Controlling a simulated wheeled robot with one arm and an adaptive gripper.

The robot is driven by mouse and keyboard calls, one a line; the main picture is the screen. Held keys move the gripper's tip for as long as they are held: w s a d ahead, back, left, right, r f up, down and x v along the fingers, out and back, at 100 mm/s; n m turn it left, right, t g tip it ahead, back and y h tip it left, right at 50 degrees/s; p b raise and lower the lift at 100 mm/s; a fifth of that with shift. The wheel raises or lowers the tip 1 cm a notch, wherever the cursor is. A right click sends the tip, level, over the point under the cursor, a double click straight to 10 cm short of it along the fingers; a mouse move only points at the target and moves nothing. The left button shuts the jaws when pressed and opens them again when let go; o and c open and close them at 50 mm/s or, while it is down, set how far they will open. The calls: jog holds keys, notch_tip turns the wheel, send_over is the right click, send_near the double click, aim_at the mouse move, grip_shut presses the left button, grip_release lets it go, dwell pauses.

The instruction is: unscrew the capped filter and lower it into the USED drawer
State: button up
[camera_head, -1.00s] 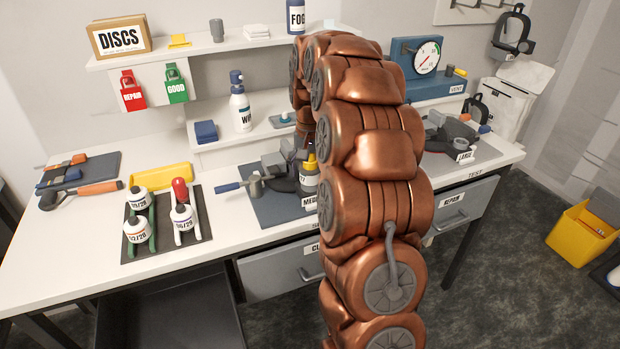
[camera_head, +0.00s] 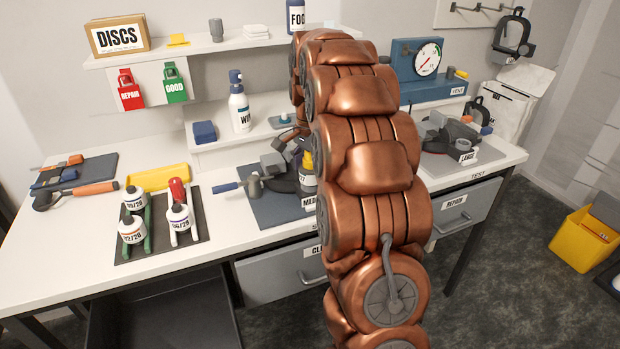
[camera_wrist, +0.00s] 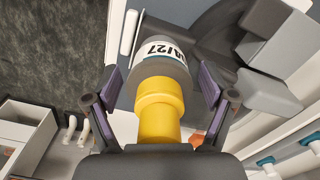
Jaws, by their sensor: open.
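The capped filter has a grey body with a white label ending in "/27" (camera_wrist: 165,55) and a yellow cap (camera_wrist: 160,105). In the wrist view the cap points toward me, and my gripper (camera_wrist: 162,88) is open with one finger on each side of the filter, gaps visible. In the head view the filter (camera_head: 307,180) is partly hidden behind my arm, beside the dark mask on the MEDIUM mat (camera_head: 270,208). My gripper is hidden there. No drawer label reading USED is legible; an open dark drawer (camera_head: 165,318) shows below the bench at left.
A closed drawer labelled "CL…" (camera_head: 275,275) and the REPAIR drawer (camera_head: 460,212) are under the bench. A black mat (camera_head: 190,238) holds several labelled filters. A hammer-like tool (camera_head: 240,185) lies left of the mask. A spray bottle (camera_head: 240,105) stands behind.

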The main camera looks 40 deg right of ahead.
jog(key=m, duration=0.7)
jog(key=shift+c, duration=0.3)
